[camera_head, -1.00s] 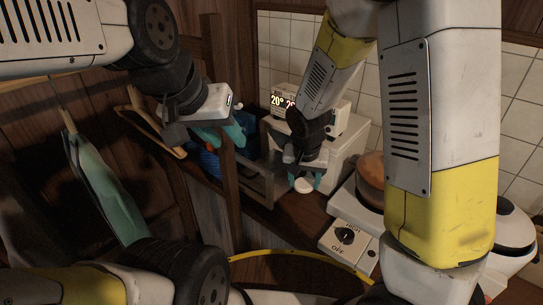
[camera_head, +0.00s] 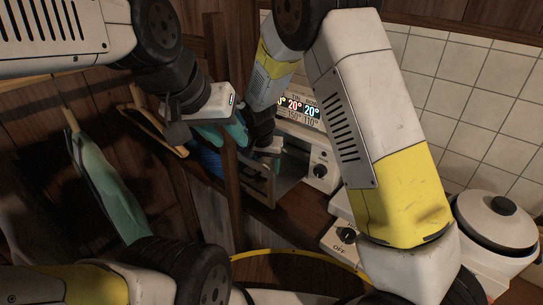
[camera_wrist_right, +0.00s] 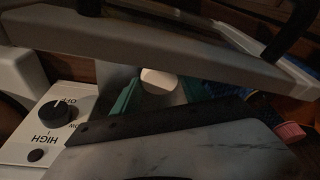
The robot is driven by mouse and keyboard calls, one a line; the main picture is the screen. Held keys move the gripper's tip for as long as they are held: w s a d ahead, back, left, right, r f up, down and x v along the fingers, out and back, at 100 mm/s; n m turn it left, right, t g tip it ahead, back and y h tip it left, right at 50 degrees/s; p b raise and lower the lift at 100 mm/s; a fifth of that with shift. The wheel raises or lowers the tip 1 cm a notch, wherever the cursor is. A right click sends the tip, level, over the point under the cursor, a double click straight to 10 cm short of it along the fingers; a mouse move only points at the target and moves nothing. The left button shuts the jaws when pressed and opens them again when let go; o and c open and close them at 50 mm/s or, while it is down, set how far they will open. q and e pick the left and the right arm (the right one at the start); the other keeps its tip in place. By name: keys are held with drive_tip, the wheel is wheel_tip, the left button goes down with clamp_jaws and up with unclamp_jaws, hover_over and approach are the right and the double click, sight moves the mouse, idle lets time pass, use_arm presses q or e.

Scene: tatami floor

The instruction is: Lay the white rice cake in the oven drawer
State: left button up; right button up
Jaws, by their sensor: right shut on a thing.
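The white rice cake (camera_wrist_right: 158,80) sits between the teal fingers of my right gripper (camera_wrist_right: 158,92) in the right wrist view, and the gripper is shut on it. In the head view the black wrist of my right gripper (camera_head: 267,140) is at the oven's open drawer (camera_head: 259,187); its fingers and the rice cake are hidden there. A grey bar, seemingly part of the drawer, crosses in front of the fingers in the wrist view. The white oven (camera_head: 319,168) has a lit display. My left gripper (camera_head: 222,130) is at the left by a wooden post; its opening is unclear.
A wooden post (camera_head: 232,190) stands left of the drawer. A dial box (camera_head: 345,236) and a lidded white pot (camera_head: 497,222) are to the right. Blue things (camera_head: 208,162) lie behind the post. A green cloth (camera_head: 105,190) hangs at the left.

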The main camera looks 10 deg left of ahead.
drive_tip(key=shift+f, duration=0.3)
drive_tip(key=o, duration=1.4)
drive_tip(key=shift+f, duration=0.1)
drive_tip(key=shift+c, duration=0.2)
drive_tip(key=v, duration=1.2)
drive_tip(key=s+d+r+y, duration=0.1)
drive_tip(key=s+d+r, duration=0.2)
drive_tip(key=d+r, duration=0.3)
drive_tip(key=s+d+r+y, duration=0.1)
drive_tip(key=s+d+r, duration=0.2)
drive_tip(key=d+r, duration=0.35)
drive_tip(key=s+d+r+n+t, duration=0.1)
drive_tip(key=s+d+r+t, duration=0.1)
drive_tip(key=s+d, duration=1)
drive_tip(key=s+t, duration=0.1)
drive_tip(key=s, duration=0.1)
drive_tip(key=shift+s+d+r+n+y, duration=0.2)
drive_tip(key=shift+s+d+n+y, duration=0.1)
drive_tip(key=shift+s+d+n, duration=0.1)
